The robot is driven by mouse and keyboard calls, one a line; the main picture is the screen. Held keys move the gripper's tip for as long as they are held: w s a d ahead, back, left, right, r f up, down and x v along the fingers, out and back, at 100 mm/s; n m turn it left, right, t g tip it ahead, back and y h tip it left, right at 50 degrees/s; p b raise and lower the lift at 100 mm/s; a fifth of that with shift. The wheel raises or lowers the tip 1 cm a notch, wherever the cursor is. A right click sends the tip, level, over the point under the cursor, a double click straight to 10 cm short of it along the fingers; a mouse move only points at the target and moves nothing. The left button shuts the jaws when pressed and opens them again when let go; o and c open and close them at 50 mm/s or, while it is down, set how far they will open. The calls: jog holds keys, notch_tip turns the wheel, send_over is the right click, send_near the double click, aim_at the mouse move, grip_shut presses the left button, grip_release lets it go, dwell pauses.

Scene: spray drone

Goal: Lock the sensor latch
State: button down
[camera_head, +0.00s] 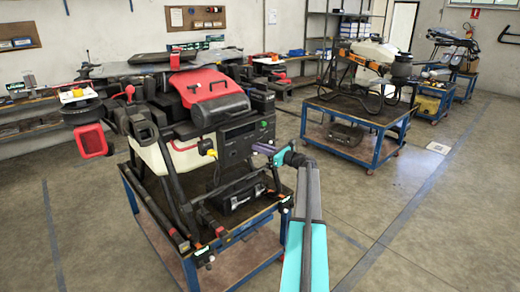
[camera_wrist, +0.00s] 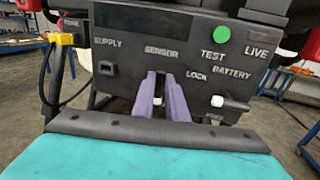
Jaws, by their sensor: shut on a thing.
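The drone's black control panel (camera_wrist: 120,75) carries the labels SUPPLY, SENSOR, TEST, LIVE, LOCK, BATTERY and FREE. It faces my arm on the drone's near side in the head view (camera_head: 238,142). My gripper's purple fingers (camera_wrist: 166,92) reach the panel below the SENSOR label, and also show in the head view (camera_head: 263,149). They are nearly together, shut on the sensor latch (camera_wrist: 157,101). Only a little white of it shows between the fingers, so its position is hidden. Another white knob (camera_wrist: 217,101) sits to the right, between the LOCK and FREE labels.
A green button (camera_wrist: 222,35) is at the panel's upper right. A yellow plug (camera_wrist: 63,39) with a black cable is at its left. The drone stands on a blue-framed cart (camera_head: 235,236). A second cart (camera_head: 345,111) stands behind; the floor at right is free.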

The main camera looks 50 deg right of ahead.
jog(key=shift+a+f+n+b, duration=0.15)
jog(key=shift+n+b, duration=0.25)
jog(key=shift+b, duration=0.2)
jog(key=shift+w+a+f+n+g+h+b, duration=0.15)
jog(key=shift+a+n+g+h+b, duration=0.3)
jog(key=shift+n+b, duration=2.35)
jog(key=shift+s+a+f+n+g+h+b, duration=0.15)
jog(key=shift+n+h+b, duration=0.55)
jog(key=shift+n+b, duration=2)
jog(key=shift+w+a+f+n+g+h+b, duration=0.15)
jog(key=shift+a+n+g+h+b, duration=0.35)
jog(key=shift+n+b, duration=2.3)
jog(key=shift+d+m+b, duration=0.15)
jog(key=shift+m+b, duration=0.65)
jog(key=shift+b, duration=0.25)
jog(key=c, duration=1.8)
grip_release()
jog(key=shift+o, duration=0.2)
jog(key=b+v, duration=0.1)
jog(key=v, duration=1.3)
